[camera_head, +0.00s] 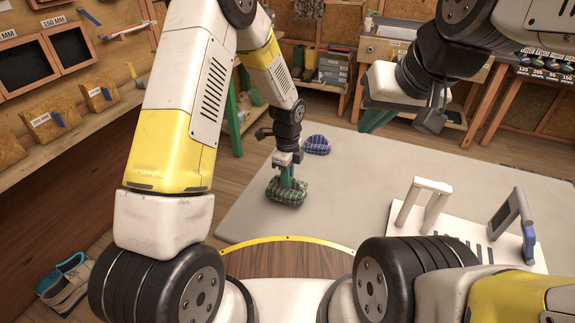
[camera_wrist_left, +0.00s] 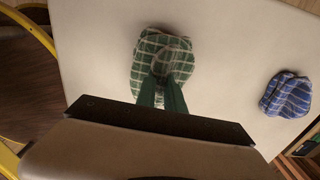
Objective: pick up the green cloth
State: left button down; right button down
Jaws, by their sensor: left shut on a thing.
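The green checked cloth (camera_head: 287,192) is a crumpled bundle over the front left part of the grey table. My left gripper (camera_head: 287,180) points down and its green fingers are shut on the top of the cloth. The left wrist view shows the cloth (camera_wrist_left: 161,62) between and beyond the fingertips (camera_wrist_left: 162,82). I cannot tell whether the cloth touches the table or hangs just above it. My right gripper (camera_head: 378,120) is raised over the far right of the table; its green fingers show only in part, so its opening is unclear.
A blue checked cloth (camera_head: 317,144) lies behind the green one; it also shows in the left wrist view (camera_wrist_left: 286,95). A white stand (camera_head: 424,203) and a device with a screen (camera_head: 510,219) stand at the right. The table (camera_head: 350,175) is clear in the middle.

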pick_arm(q)
jog(key=s+d+r, duration=0.1)
jog(key=s+d, duration=0.2)
jog(key=s, duration=0.4)
jog(key=s+d+r, duration=0.1)
jog(key=s+d, duration=0.3)
jog(key=s, duration=0.3)
jog(key=shift+s+r, duration=0.15)
jog(key=shift+s, duration=0.05)
